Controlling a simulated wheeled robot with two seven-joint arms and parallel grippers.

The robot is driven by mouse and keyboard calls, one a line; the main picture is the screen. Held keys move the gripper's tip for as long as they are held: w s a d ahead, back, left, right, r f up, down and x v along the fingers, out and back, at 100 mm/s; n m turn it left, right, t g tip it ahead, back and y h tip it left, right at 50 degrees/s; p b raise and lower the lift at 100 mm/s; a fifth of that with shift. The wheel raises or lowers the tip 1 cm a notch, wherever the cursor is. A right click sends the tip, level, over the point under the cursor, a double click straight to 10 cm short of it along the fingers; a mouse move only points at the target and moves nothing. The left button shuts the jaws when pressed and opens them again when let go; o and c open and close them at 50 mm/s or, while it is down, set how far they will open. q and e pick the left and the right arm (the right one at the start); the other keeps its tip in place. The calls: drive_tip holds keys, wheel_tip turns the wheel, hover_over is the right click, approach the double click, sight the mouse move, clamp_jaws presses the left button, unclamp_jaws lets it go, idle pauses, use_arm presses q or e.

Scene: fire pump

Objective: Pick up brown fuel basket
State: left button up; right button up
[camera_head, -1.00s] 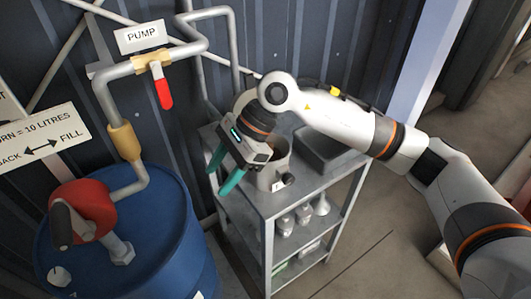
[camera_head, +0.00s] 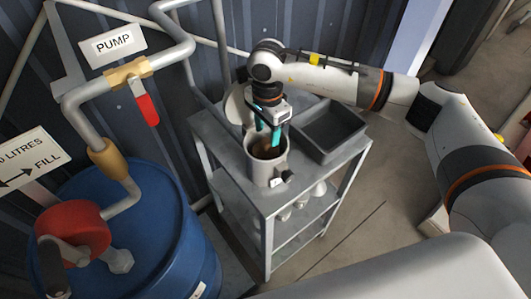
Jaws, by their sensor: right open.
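A grey metal canister (camera_head: 266,172) stands on the top shelf of the grey trolley. Something brown, which looks like the fuel basket (camera_head: 267,152), shows inside its round mouth; most of it is hidden by the canister wall and my fingers. My right gripper (camera_head: 269,146) points down over the canister, with its two teal fingers apart and their tips at or just inside the mouth. I cannot tell whether the fingers touch the brown thing. My left gripper is not in view.
A dark grey tray (camera_head: 330,131) sits on the trolley (camera_head: 222,152), right of the canister. A blue drum (camera_head: 150,225) with a red hand pump (camera_head: 73,230) and grey pipes is on the left. The corrugated wall is close behind.

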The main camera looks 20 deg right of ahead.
sight(266, 140)
drive_tip(key=f+p, duration=0.2)
drive_tip(key=f, duration=0.1)
drive_tip(key=shift+s+a+f, duration=0.15)
drive_tip(key=shift+s+a, duration=0.05)
drive_tip(key=shift+f, duration=0.25)
drive_tip(key=shift+w+f, duration=0.15)
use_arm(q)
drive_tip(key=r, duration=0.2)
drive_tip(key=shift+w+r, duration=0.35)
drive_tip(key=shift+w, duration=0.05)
use_arm(e)
clamp_jaws()
